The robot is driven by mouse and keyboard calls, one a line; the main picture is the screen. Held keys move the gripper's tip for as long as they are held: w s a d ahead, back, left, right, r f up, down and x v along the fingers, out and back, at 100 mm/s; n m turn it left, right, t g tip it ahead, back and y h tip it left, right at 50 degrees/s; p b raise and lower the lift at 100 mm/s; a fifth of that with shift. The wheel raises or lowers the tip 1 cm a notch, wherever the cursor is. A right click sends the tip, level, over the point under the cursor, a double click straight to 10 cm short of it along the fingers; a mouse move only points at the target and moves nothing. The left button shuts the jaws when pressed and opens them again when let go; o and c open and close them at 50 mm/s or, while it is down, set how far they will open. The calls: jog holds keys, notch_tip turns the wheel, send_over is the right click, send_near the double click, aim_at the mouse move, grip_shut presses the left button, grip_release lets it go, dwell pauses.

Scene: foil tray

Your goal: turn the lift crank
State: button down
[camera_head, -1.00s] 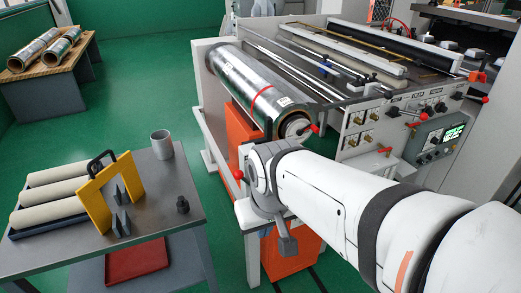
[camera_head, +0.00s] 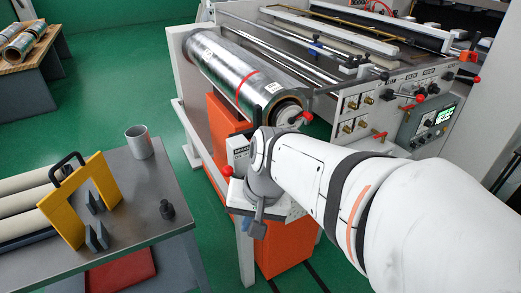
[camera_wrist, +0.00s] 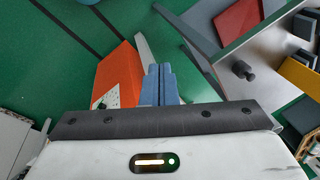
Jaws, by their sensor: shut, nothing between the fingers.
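In the head view an orange lift cabinet (camera_head: 287,245) stands under the front end of the foil roll (camera_head: 235,75). A red knob (camera_head: 227,171) beside its pale panel looks like part of the lift crank; my wrist hides much of that area. My gripper (camera_wrist: 160,70) shows in the wrist view as two blue fingers, shut together and empty. They point toward the orange cabinet, which also shows in the wrist view (camera_wrist: 120,72). I cannot tell whether they touch it. No crank handle is clear in the wrist view.
The machine's control panel (camera_head: 425,122) with red-tipped levers is at the right. Green floor is clear between table and cabinet.

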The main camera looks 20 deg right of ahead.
jog(key=w+d+f+m+t+y+b, duration=0.2)
jog(key=w+f+m+t+y+b, duration=0.15)
jog(key=f+m+b, duration=0.65)
jog(key=w+d+f+m+t+y+b, duration=0.1)
jog(key=w+f+m+t+y+b, duration=0.25)
jog(key=f+m+b, duration=0.75)
jog(key=w+d+f+m+t+h+b, duration=0.1)
jog(key=d+f+m+t+h+b, duration=0.2)
jog(key=d+m+t+h+b, duration=0.7)
jog(key=d+f+m+h+b, duration=0.2)
jog(key=d+f+m+b, duration=0.3)
jog(key=d+m, duration=0.95)
jog(key=shift+m, duration=0.35)
jog(key=w+p, duration=0.1)
jog(key=p, duration=0.2)
jog(key=w+r+p, duration=0.1)
jog(key=w+p, duration=0.1)
jog(key=p, duration=0.1)
jog(key=w+r+p, duration=0.1)
jog(key=p, duration=0.2)
jog(key=shift+w+d+r+p, duration=0.15)
jog(key=shift+w+p, duration=0.2)
